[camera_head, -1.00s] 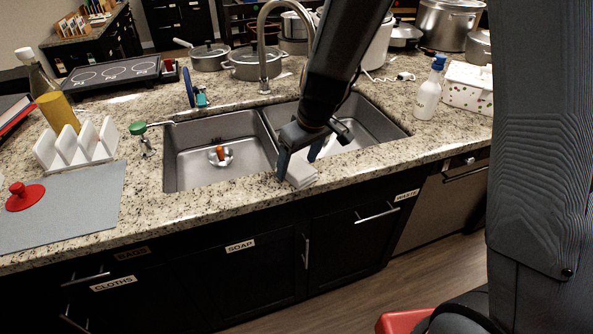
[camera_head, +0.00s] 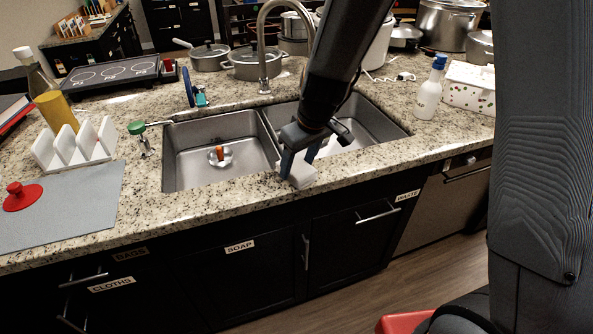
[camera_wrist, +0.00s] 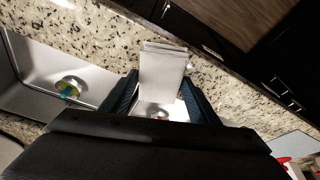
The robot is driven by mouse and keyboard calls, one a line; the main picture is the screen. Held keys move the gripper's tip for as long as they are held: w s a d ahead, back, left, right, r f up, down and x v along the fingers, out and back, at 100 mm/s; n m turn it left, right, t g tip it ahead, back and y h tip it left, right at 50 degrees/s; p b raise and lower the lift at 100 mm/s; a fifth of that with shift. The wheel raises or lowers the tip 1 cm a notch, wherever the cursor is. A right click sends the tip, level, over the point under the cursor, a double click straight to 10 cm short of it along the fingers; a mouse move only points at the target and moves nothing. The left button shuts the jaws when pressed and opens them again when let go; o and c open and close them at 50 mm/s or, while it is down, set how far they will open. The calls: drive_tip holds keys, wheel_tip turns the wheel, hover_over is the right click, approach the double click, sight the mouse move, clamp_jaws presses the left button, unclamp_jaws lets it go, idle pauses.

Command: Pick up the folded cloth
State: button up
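The folded cloth (camera_head: 302,173) is a small, pale grey-white layered stack at the front edge of the counter, just in front of the sink divider. In the wrist view the cloth (camera_wrist: 163,68) stands upright in the picture between the fingertips, its folded layers showing at the far end. My gripper (camera_head: 298,165) points down over it, with its blue-grey fingers on either side. In the wrist view both fingers of my gripper (camera_wrist: 160,84) touch or nearly touch the cloth's sides, and it appears pinched. The cloth's near end is partly hidden by the gripper.
A double steel sink (camera_head: 185,175) lies behind the cloth, with a tall faucet (camera_head: 262,50). A white rack (camera_head: 72,148) and a grey mat with a red lid (camera_head: 22,196) are at left. A spray bottle (camera_head: 428,95) stands at right. Black cabinets drop below the counter edge.

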drive_tip(key=c, duration=0.7)
drive_tip(key=shift+r, duration=0.1)
